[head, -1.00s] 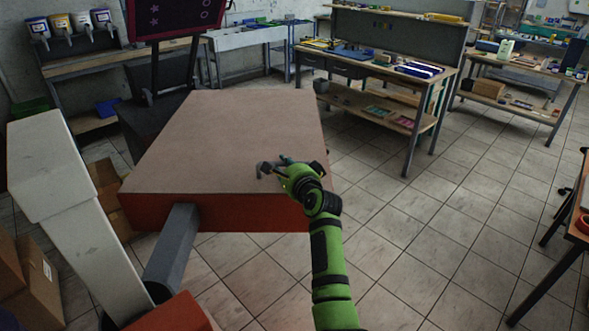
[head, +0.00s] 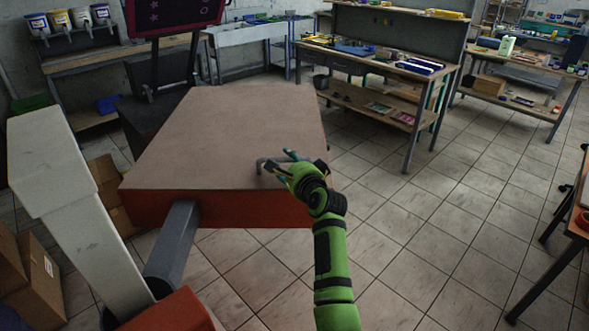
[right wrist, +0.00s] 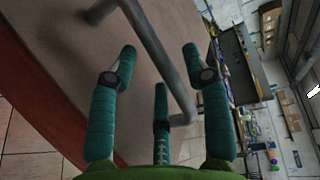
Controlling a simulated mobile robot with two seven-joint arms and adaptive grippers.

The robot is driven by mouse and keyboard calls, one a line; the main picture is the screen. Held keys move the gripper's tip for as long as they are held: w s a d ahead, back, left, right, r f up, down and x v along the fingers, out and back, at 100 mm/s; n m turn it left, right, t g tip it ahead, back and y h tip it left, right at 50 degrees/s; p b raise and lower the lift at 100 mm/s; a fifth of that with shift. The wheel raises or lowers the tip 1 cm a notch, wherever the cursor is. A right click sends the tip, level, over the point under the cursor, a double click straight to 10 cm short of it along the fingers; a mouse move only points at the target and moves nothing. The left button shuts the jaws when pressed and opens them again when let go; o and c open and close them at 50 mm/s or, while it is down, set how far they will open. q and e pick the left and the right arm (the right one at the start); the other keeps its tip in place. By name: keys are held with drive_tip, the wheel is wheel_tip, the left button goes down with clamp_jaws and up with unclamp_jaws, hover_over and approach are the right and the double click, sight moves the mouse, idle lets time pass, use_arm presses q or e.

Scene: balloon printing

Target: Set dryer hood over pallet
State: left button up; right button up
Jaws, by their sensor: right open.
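The dryer hood (head: 225,130) is a large flat box with a brownish top and red-orange sides, carried on a grey beam in the head view. A grey bar handle (head: 262,162) stands on its top near the front right edge. The handle (right wrist: 160,55) also crosses the right wrist view. My right gripper (head: 281,162) is at the handle with its teal fingers spread. In the right wrist view the open fingers (right wrist: 158,68) lie around the bar's near end, not closed on it. I cannot make out a pallet. My left gripper is not in view.
A pale column (head: 75,210) stands left of the hood, with a red part (head: 170,312) at its foot. Cardboard boxes (head: 35,280) lie at the lower left. Workbenches (head: 385,62) line the back.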

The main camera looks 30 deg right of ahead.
drive_tip(key=s+r, duration=0.1)
drive_tip(key=s, duration=0.5)
drive_tip(key=shift+s, duration=0.2)
